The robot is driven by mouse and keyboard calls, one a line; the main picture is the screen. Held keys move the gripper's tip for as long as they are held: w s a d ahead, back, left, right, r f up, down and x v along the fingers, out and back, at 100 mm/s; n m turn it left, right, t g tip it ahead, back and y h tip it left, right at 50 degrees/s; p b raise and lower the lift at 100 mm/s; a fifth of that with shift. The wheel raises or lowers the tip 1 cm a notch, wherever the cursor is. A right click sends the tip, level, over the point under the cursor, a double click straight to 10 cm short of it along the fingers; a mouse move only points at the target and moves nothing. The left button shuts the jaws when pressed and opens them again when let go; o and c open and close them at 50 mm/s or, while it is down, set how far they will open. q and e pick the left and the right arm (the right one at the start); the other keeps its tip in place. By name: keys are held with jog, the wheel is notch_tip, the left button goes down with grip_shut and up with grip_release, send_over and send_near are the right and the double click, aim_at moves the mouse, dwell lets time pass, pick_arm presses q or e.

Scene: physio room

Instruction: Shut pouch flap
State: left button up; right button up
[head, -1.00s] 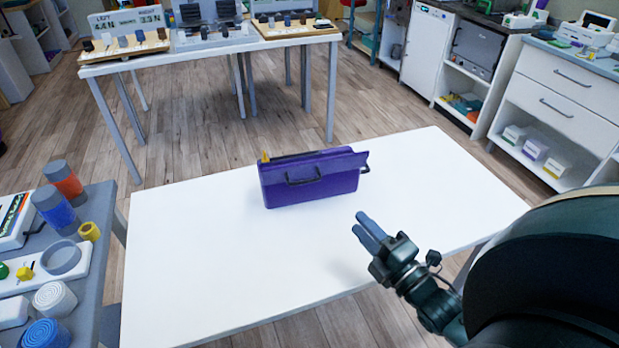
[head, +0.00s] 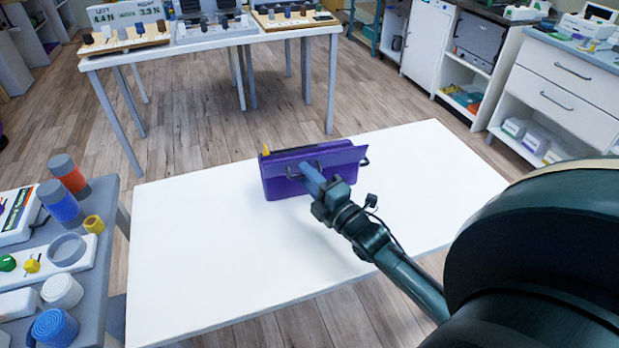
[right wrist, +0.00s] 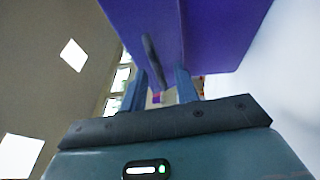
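The purple pouch (head: 285,187) stands on the white table (head: 220,250) in the head view. Its flap (head: 345,156) shows as a lighter purple panel along the top; whether it is latched cannot be told. A dark handle (head: 292,173) is on the pouch's front. My right gripper (head: 308,170) reaches to the front of the pouch, its fingertips by the handle and covering part of the front. In the right wrist view the fingers of the right gripper (right wrist: 158,88) are apart, with the dark handle (right wrist: 154,62) ahead between them; contact cannot be told. My left gripper is out of view.
A grey side table (head: 100,215) with rollers and rolled bands stands at the left. A second white table (head: 210,45) with boards stands behind. Cabinets (head: 560,90) are at the right. The white table is clear around the pouch.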

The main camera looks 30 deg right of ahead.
grip_shut()
dwell(0.4)
